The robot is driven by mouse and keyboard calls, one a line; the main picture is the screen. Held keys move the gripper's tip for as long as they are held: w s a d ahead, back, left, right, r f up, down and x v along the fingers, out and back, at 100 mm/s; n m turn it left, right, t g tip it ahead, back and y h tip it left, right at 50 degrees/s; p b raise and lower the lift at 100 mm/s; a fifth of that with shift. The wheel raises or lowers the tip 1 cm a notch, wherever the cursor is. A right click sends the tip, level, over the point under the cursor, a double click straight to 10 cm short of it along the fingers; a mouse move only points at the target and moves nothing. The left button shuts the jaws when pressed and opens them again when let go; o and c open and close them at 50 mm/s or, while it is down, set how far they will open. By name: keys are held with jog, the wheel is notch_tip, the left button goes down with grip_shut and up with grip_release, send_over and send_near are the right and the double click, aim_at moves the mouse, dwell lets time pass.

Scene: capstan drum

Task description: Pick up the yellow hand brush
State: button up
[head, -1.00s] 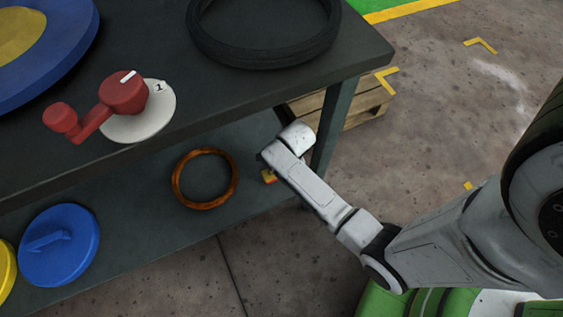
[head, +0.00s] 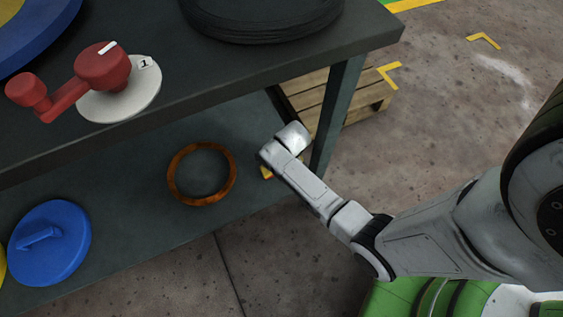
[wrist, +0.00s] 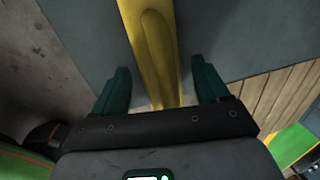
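The yellow hand brush (wrist: 152,45) fills the upper middle of the wrist view, its long handle running down between my two fingers. In the head view only a small yellow piece (head: 266,172) shows on the lower shelf, beside the end of my arm; the rest is hidden behind it. My gripper (wrist: 161,68) is open, with a dark green finger on each side of the handle and a visible gap on both sides. The fingers are hidden in the head view.
The grey lower shelf (head: 130,190) also holds an orange-brown ring (head: 172,188) and a blue lid (head: 58,255). The bench top (head: 190,75) lies above, with a red crank (head: 100,68) and black coil (head: 265,28). A bench leg (head: 336,115) and wooden pallet (head: 365,95) stand close to my arm.

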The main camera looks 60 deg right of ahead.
jog(key=c, duration=1.2)
jog(key=shift+o, duration=0.2)
jog(key=shift+r, duration=0.1)
jog(key=shift+r+p, duration=0.55)
jog(key=shift+r, duration=0.05)
jog(key=a, duration=0.3)
jog(key=s+a+p, duration=0.1)
jog(key=a, duration=0.1)
jog(key=shift+s+a+r+p, duration=0.1)
jog(key=shift+a+p, duration=0.2)
jog(key=shift+a, duration=0.1)
jog(key=s+a+f+p, duration=0.1)
jog(key=s+a, duration=0.3)
jog(key=s, duration=0.2)
jog(key=s+a+f+p, duration=0.1)
jog(key=s+a, duration=0.3)
jog(key=s, duration=0.3)
jog(key=shift+a+f, duration=0.3)
